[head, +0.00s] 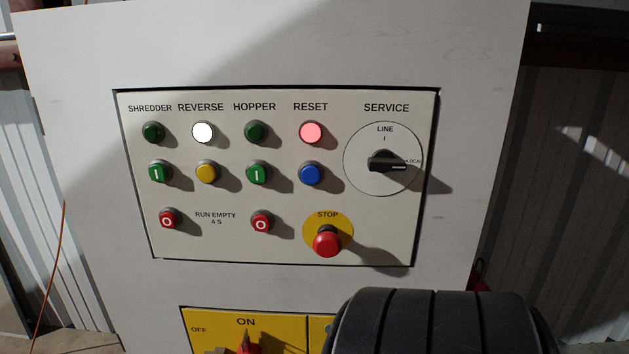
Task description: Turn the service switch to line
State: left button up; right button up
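The service switch (386,161) is a black rotary knob on a round white plate (365,184), at the right of the control panel (280,246) in the head view. Its white pointer mark points right, at the word LOCAL. The LINE mark is at the top of the plate, above the knob. Nothing touches the knob. Neither of my grippers shows in the head view.
A red STOP button (327,243) sticks out below and left of the switch. Several buttons and lamps fill the panel's left; the REVERSE lamp (202,132) glows white and the RESET lamp (310,132) pinkish red. A yellow ON/OFF plate (285,330) is below.

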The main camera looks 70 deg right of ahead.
aim_at(383, 160)
jog(key=l+z, duration=0.2)
jog(key=z, duration=1.65)
